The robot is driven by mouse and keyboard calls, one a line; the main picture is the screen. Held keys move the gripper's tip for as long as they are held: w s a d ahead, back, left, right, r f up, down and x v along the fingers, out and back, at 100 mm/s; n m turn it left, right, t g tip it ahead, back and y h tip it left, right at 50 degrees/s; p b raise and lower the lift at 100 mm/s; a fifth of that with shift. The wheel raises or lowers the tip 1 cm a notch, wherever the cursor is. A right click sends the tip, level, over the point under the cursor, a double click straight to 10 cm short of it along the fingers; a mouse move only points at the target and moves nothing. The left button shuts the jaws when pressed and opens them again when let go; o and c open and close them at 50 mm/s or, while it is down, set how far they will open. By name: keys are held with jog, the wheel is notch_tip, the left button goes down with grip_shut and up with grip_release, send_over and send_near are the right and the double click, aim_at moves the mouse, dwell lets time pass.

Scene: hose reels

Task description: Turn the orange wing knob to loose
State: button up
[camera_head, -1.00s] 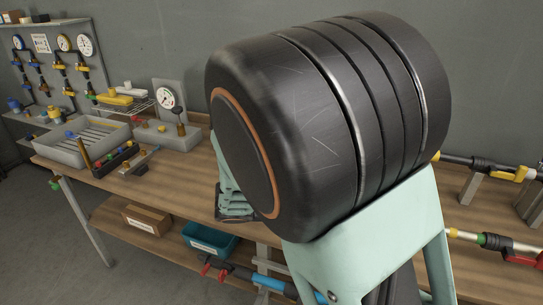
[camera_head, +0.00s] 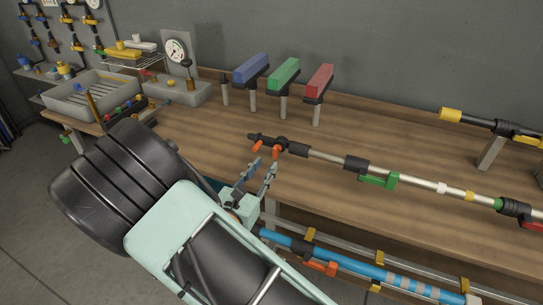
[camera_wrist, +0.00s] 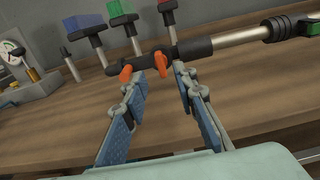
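The orange wing knob (camera_head: 281,153) shows as two orange lobes under a black fitting (camera_head: 292,146) at the left end of a silver pipe over the bench. In the wrist view the knob (camera_wrist: 161,63) lies just beyond my fingertips, its right lobe seen between them and its left lobe left of them. My gripper (camera_head: 264,168) is open and empty, just in front of and below the knob. Its two fingers also show in the wrist view (camera_wrist: 160,84), spread apart. I cannot tell whether either finger touches the fitting.
Blue (camera_head: 251,68), green (camera_head: 283,75) and red (camera_head: 319,82) blocks on posts stand behind. A green lever (camera_head: 379,181) hangs on the pipe to the right. A blue pipe (camera_head: 350,268) runs below the bench front. The wooden bench top (camera_head: 400,150) is mostly clear.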

aim_at(274, 153)
jog(key=x, duration=0.5)
jog(key=shift+w+d, duration=0.1)
jog(key=shift+w, duration=0.3)
jog(key=shift+c, duration=0.6)
grip_shut()
